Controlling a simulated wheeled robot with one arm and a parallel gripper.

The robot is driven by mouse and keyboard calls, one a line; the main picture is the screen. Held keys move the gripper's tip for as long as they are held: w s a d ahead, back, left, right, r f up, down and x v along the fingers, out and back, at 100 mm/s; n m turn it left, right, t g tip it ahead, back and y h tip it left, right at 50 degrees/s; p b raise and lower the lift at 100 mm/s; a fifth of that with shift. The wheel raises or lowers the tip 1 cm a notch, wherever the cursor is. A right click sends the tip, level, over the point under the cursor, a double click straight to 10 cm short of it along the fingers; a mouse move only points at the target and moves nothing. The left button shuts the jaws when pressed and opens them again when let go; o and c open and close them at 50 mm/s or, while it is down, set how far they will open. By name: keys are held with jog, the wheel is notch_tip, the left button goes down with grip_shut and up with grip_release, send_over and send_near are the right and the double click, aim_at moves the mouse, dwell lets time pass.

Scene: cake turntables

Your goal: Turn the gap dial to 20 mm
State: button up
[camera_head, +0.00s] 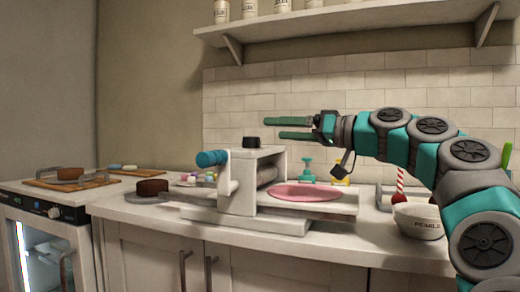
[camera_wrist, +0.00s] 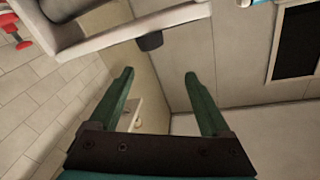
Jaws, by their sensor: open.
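The white dough roller machine (camera_head: 239,180) stands on the counter. The black gap dial (camera_head: 250,142) sits upright on its top; its scale and setting are too small to read. My gripper (camera_head: 272,128) is open and empty, its two green fingers level and pointing left. In the head view the fingers appear above the dial and a little to its right, apart from it. In the wrist view a dark round knob (camera_wrist: 150,41), which looks like the dial, projects from a white body (camera_wrist: 115,40) just beyond the open fingertips (camera_wrist: 159,76).
A pink round sheet (camera_head: 305,193) lies on the machine's bed, and a teal crank handle (camera_head: 211,158) sticks out at its left. A white bowl (camera_head: 417,222) stands to the right. A shelf with jars (camera_head: 350,17) hangs above.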

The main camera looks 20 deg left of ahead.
aim_at(258, 140)
jog(key=shift+w+a+f+n+h+p, duration=0.1)
jog(key=shift+w+a+f+n+p, duration=0.4)
jog(key=shift+a, duration=0.7)
jog(key=shift+w+a+f+n+h+p, duration=0.1)
jog(key=shift+w+a+f+n, duration=0.25)
jog(key=shift+a+n, duration=0.6)
jog(key=shift+w+a+f+n+h+p, duration=0.1)
jog(key=shift+w+a+f+n+p, duration=0.25)
jog(key=shift+a, duration=1.1)
jog(key=shift+c, duration=0.3)
grip_shut()
